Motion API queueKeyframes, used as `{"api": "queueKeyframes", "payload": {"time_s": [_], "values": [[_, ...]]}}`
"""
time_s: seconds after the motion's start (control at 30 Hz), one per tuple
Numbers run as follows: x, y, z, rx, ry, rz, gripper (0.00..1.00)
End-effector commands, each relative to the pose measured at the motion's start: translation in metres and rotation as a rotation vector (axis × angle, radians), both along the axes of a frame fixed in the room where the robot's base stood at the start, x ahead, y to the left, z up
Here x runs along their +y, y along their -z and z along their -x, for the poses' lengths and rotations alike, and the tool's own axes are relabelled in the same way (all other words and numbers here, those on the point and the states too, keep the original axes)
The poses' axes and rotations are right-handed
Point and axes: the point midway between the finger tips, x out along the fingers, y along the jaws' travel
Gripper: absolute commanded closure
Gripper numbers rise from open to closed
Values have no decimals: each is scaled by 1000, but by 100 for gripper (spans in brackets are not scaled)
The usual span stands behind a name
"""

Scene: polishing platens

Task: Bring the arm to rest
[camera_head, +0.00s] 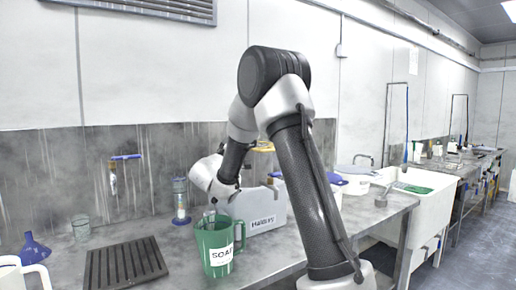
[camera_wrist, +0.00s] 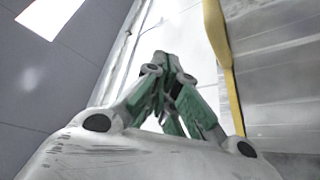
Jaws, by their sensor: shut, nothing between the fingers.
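My arm is bent over the grey bench, with the wrist low at the left, behind the green jug in the head view. My gripper (camera_wrist: 165,58) shows clearly in the wrist view, its green and grey fingers drawn together at the tips with nothing between them. In the head view its fingers are hard to make out near the jug's rim. The green jug (camera_head: 215,243), with a white label reading "SOAP", stands upright on the bench (camera_head: 185,235). I cannot tell whether the gripper touches it.
A grey labelled box (camera_head: 262,209) stands right of the wrist. A blue-based glass cylinder (camera_head: 180,202), a dark ribbed mat (camera_head: 125,263), a clear beaker (camera_head: 81,228) and a blue funnel (camera_head: 34,249) are on the left. A white sink (camera_head: 425,205) is at the right.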

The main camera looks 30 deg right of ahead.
Motion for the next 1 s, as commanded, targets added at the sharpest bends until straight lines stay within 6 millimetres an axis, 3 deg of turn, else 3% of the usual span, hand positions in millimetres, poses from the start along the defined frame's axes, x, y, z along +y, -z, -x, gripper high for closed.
{"api": "queueKeyframes", "payload": {"time_s": [0.2, 0.5, 0.73, 0.83, 0.93, 1.0], "values": [[50, 30, 6, 5, -6, 1, 100], [83, 49, 12, 0, -3, 2, 100], [85, 50, 13, 18, 7, 11, 100], [84, 55, 10, 124, 43, 31, 100], [65, 80, 17, 355, 159, 0, 100], [45, 112, 34, 582, 267, -63, 100]]}}
